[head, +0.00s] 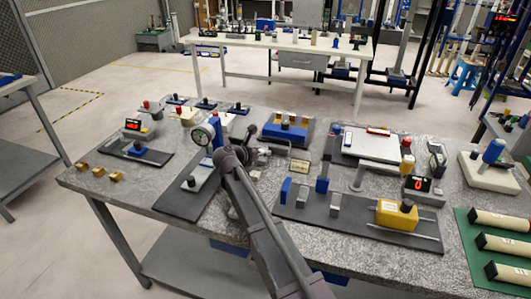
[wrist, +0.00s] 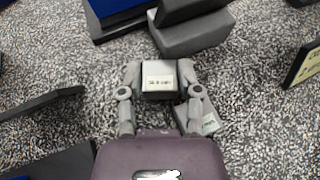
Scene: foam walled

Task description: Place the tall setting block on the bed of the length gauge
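My gripper (wrist: 160,74) has its fingers against both sides of a grey setting block (wrist: 159,91) with a small white label on top. The label is too blurred to read, and the block's lower part is hidden, so I cannot tell whether it touches the table. A second grey labelled block (wrist: 210,121) is beside the right finger. In the head view my gripper (head: 256,151) is mid-table, partly hidden by my arm. A long dark bed (head: 335,222) with blue and grey uprights and a yellow carriage (head: 397,214) lies to its right; it looks like the length gauge.
A dial gauge (head: 201,136) on a dark base stands close left of my arm. A blue tray (head: 285,130) is behind the gripper. A small sign (head: 299,166) and a red digital display (head: 418,184) stand to the right. The speckled table (head: 110,192) is crowded.

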